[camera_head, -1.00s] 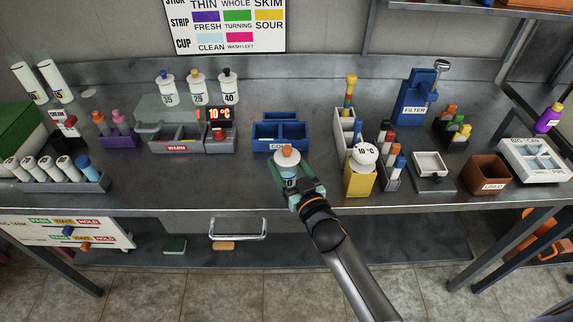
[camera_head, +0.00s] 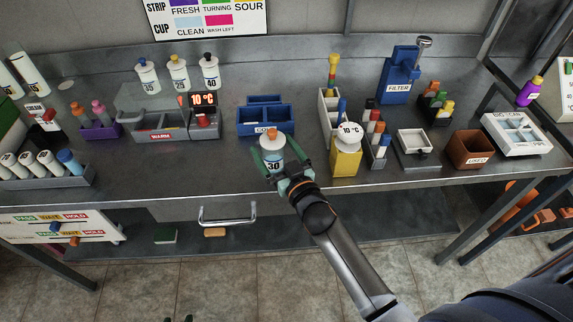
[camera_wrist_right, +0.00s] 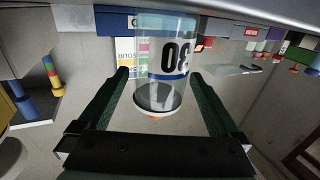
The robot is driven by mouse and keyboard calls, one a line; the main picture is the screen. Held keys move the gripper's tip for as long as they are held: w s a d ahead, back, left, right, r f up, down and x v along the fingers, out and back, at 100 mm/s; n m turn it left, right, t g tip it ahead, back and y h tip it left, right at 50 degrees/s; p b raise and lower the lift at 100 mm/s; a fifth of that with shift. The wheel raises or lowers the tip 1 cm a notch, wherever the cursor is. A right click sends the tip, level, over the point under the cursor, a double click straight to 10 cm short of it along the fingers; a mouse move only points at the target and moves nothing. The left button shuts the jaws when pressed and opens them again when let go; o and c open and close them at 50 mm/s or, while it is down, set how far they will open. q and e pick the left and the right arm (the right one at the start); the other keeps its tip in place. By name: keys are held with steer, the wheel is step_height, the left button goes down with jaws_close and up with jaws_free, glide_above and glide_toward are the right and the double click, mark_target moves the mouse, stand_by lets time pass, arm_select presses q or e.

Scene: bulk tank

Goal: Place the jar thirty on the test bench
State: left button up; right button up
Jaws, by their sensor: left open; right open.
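The jar thirty (camera_head: 272,160) is clear with a white lid, an orange knob and a label reading 30. It appears upright near the front of the grey test bench (camera_head: 215,179). My right gripper (camera_head: 272,168) is open around the jar, one green finger on each side. In the right wrist view the jar (camera_wrist_right: 167,65) appears upside down between the spread fingers, with gaps beside it. Its contact with the bench is hard to judge. Only the green fingertips of my left gripper (camera_head: 179,319) show at the bottom edge of the head view, apart and empty.
A blue tray (camera_head: 265,121) stands just behind the jar. A yellow box with a white top (camera_head: 346,158) stands to the right. Jars 35, 25 and 40 (camera_head: 178,74) stand at the back left. The bench front left of the jar is clear.

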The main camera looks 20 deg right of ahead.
steer(key=s+d, duration=0.1)
steer(key=s, duration=1)
steer(key=s+f+g, duration=0.9)
steer(key=s+f, duration=0.6)
steer(key=f, duration=0.4)
steer(key=shift+f+n+y, duration=0.2)
steer(key=shift+n+y, duration=0.1)
steer(key=shift+n, duration=0.1)
steer(key=shift+a, duration=0.1)
